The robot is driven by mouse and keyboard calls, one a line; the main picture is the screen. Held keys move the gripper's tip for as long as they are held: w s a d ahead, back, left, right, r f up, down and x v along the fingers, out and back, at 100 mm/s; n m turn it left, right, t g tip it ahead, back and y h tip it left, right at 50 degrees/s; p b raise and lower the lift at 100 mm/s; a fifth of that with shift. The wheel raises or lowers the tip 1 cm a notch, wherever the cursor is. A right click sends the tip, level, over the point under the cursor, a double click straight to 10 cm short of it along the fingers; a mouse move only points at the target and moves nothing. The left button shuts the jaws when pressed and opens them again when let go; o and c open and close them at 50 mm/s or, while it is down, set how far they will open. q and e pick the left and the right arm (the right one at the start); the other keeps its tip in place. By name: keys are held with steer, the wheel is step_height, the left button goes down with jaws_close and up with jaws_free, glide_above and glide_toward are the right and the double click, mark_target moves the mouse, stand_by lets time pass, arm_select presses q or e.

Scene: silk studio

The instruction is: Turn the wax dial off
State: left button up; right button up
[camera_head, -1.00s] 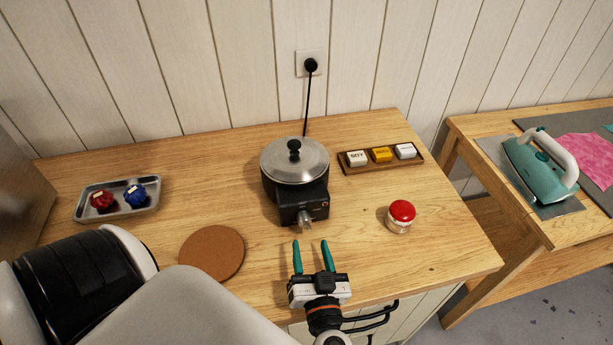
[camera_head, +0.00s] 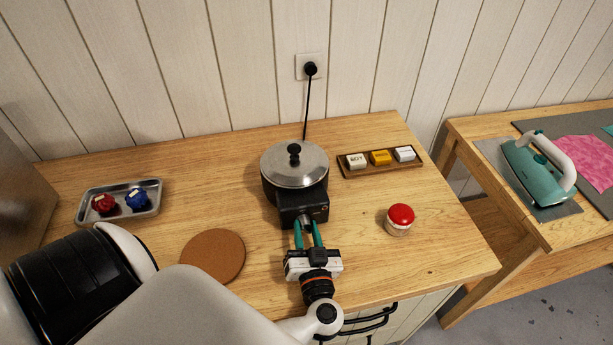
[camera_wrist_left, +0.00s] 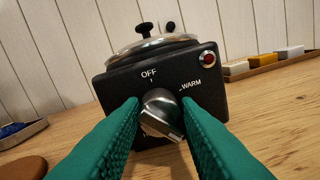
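The wax pot (camera_head: 267,184) is black with a steel lid (camera_head: 294,163) and a black control box (camera_head: 303,206) in front. In the left wrist view, the box's front panel (camera_wrist_left: 115,85) shows "OFF" at the top and "WARM" at the upper right. The metallic dial (camera_wrist_left: 160,114) sits below "OFF"; its grip bar is slanted, and which mark it points to is unclear. My left gripper (camera_head: 307,226) has its green fingers on both sides of the dial, closed on it with no clear gap. My right gripper is not in view.
A red button (camera_head: 401,215) stands right of the pot. A tray with labelled blocks (camera_head: 348,172) lies behind it. A cord (camera_head: 307,110) runs to the wall socket.

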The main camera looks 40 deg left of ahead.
arm_select(q)
steer(key=shift+n, duration=0.3)
steer(key=shift+n+p, duration=0.3)
steer(key=shift+p, duration=0.1)
steer(key=shift+n+p, duration=0.35)
steer(key=shift+n, duration=0.65)
steer(key=n, duration=0.2)
steer(key=shift+f+n, duration=0.1)
steer(key=shift+n, duration=0.2)
steer(key=shift+s+n, duration=0.1)
steer(key=shift+n, duration=0.4)
steer(key=o, duration=0.9)
steer(key=shift+o, duration=0.2)
